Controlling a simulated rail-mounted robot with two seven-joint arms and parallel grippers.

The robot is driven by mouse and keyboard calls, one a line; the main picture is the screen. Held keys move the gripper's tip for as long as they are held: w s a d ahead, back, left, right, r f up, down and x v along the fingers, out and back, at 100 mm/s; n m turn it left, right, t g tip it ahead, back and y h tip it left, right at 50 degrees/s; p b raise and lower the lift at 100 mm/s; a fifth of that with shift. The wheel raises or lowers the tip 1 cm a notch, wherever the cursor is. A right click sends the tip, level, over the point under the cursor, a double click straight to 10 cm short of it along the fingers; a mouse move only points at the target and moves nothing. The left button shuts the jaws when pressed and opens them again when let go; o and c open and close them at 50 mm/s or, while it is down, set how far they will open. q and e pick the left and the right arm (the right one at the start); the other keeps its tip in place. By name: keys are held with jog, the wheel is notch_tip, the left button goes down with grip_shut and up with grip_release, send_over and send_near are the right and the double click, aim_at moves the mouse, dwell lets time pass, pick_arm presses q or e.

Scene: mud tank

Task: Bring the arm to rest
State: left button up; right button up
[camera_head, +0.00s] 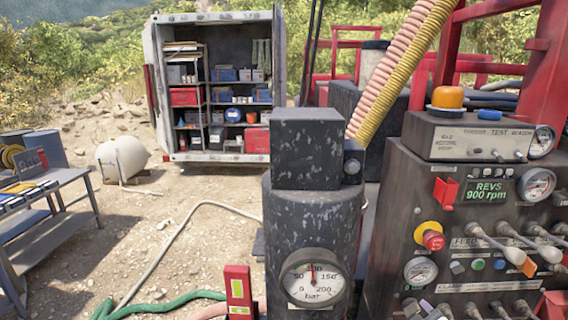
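Neither of my grippers shows in the head view, and I see no part of my arms that I can be sure of. A dark, worn cylinder (312,225) with a square block (307,148) on top stands in the middle foreground.
A control panel (400,225) with levers, a red-and-yellow button (431,237) and a "REVS 900 rpm" display (487,192) fills the right. A workbench (50,190) stands at left. Green hose (165,306) lies below. An open container (160,75) with shelves stands behind open gravel.

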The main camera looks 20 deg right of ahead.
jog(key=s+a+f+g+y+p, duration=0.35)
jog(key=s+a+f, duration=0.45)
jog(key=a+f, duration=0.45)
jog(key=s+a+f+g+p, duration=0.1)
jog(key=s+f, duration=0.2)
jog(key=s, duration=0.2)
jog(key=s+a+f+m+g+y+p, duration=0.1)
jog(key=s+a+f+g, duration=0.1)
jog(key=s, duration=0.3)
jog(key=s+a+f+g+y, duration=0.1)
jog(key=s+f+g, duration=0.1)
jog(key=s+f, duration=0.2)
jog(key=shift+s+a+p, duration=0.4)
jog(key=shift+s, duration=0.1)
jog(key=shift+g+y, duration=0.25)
